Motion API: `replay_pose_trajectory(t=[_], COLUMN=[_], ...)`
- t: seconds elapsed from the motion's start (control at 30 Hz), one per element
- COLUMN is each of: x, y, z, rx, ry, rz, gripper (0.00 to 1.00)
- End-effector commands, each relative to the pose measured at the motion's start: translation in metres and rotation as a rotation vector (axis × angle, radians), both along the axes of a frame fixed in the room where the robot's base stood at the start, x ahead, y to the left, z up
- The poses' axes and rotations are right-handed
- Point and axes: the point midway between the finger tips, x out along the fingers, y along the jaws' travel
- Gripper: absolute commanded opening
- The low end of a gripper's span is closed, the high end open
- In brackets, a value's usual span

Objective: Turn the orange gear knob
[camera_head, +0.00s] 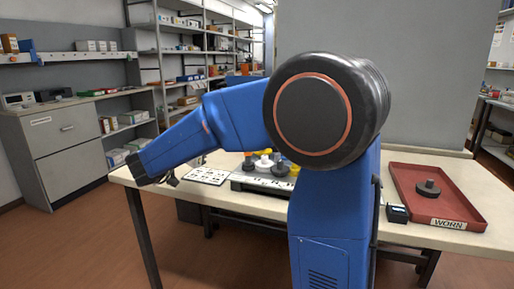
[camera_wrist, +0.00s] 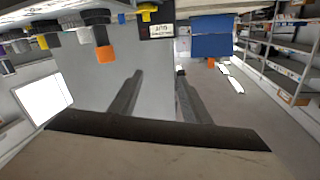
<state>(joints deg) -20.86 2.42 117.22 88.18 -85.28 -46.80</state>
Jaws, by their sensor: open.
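In the wrist view, which looks upside down, an orange piece (camera_wrist: 106,54) sits on a dark cylinder among several grey, yellow and dark pieces. It appears to be the orange gear knob, though its teeth cannot be made out. My gripper (camera_wrist: 159,72) is open and empty, its fingers apart from that piece. In the head view, my gripper (camera_head: 168,181) hangs at the left end of my blue arm, beside the table's left side. A low stand (camera_head: 262,185) on the table bears yellow, white and dark pieces; my arm hides part of it.
A red tray (camera_head: 464,213) marked WORN holds a dark round part (camera_head: 428,188) at the table's right. A small black device (camera_head: 397,213) stands beside it. A white card (camera_head: 207,176) lies left of the stand. Shelves and a grey cabinet (camera_head: 62,150) stand behind at left.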

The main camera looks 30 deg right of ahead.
Motion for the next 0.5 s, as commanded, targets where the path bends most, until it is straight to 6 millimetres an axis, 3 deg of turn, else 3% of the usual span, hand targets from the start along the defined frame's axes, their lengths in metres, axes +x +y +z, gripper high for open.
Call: replay_pose_trajectory(t=[0.2,0.5], x=[-0.037,-0.058], y=[0.018,0.029], z=[-0.028,-0.037], rx=[-0.045,-0.067], ry=[0.149,0.232], rz=[-0.303,-0.439], gripper=[0.43,0.43])
